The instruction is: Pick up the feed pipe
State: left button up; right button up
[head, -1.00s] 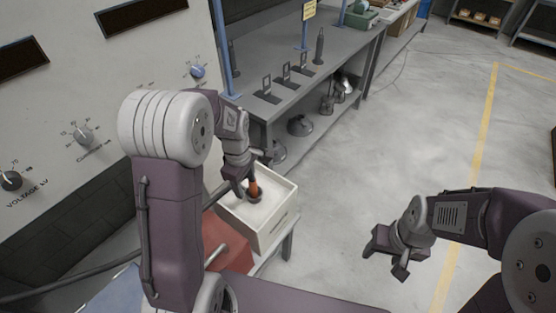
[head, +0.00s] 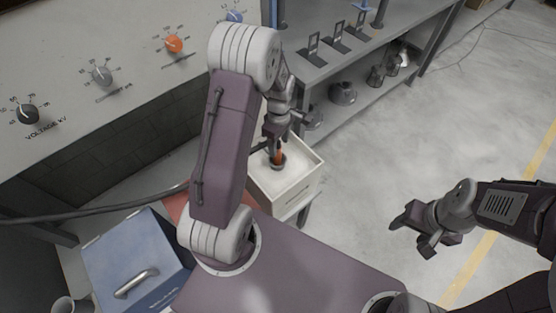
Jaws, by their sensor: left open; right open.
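My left gripper (head: 277,143) points down over a white open box (head: 302,190) on a stand. It is open, with its fingers at a small orange-brown upright piece (head: 279,157) with a dark round base inside the box. The fingers partly hide this piece, and I cannot tell whether they touch it. No part is clearly recognisable as the feed pipe; this piece may belong to it. A dark hose (head: 100,214) runs in from the left and passes behind my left arm. My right gripper (head: 412,238) is open and empty over bare floor at the right.
A blue box with a handle (head: 135,262) stands at lower left, with a red surface (head: 177,208) beside it. A panel with knobs (head: 110,60) rises behind. A grey bench (head: 375,50) with a lower shelf stands beyond the white box. The floor at right is clear.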

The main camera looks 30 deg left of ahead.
aim_at(278, 152)
pick_arm(q)
jog(key=f, duration=0.5)
jog(key=shift+s+a, duration=0.15)
jog(key=shift+s, duration=0.1)
jog(key=shift+r, duration=0.1)
grip_shut()
dwell(0.9)
